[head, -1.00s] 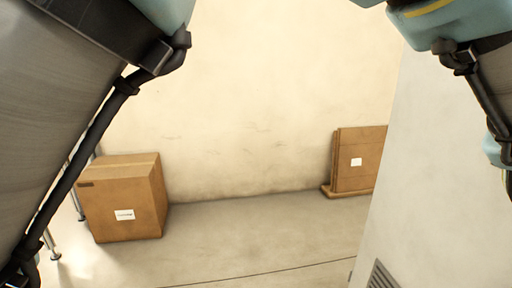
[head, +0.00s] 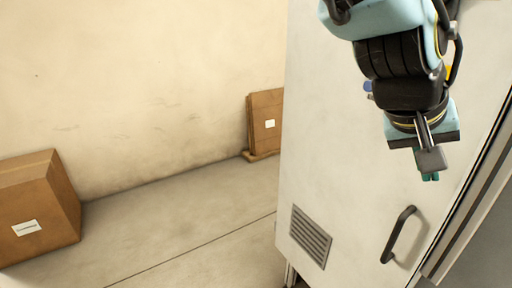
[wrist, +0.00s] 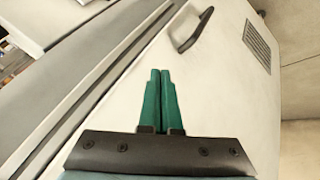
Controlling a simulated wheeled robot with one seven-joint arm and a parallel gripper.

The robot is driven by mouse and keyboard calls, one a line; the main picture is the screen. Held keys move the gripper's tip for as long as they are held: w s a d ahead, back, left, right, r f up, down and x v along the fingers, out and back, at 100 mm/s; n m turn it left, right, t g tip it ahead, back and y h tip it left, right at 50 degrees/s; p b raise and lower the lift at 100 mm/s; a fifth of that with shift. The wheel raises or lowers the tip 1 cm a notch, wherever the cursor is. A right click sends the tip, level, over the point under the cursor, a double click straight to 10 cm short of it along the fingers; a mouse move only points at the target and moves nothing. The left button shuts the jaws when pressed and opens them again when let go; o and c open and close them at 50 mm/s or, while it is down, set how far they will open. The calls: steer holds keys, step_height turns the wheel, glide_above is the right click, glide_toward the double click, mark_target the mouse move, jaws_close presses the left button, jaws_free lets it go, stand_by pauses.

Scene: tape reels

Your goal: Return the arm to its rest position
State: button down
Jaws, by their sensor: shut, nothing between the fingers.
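My gripper (head: 430,176) hangs at the upper right of the head view, in front of a white cabinet door. Its green fingertips just show below the dark wrist parts. In the wrist view my gripper (wrist: 160,75) shows two green fingers side by side, closed together with nothing between them. The cabinet door and its handle lie beyond the fingertips, and the fingers appear apart from them.
The white cabinet (head: 345,170) has a black handle (head: 398,234) and a vent grille (head: 310,237). A cardboard box (head: 38,205) stands on the floor at left, and another box (head: 265,120) stands by the wall. The floor between them is clear.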

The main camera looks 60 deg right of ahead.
steer(key=shift+a+f+b+v, duration=0.1)
steer(key=shift+a+b+v, duration=0.1)
steer(key=shift+v, duration=0.95)
steer(key=shift+a+f+b+v, duration=0.1)
steer(key=shift+b+v, duration=0.05)
steer(key=shift+v, duration=1)
steer(key=shift+w, duration=0.2)
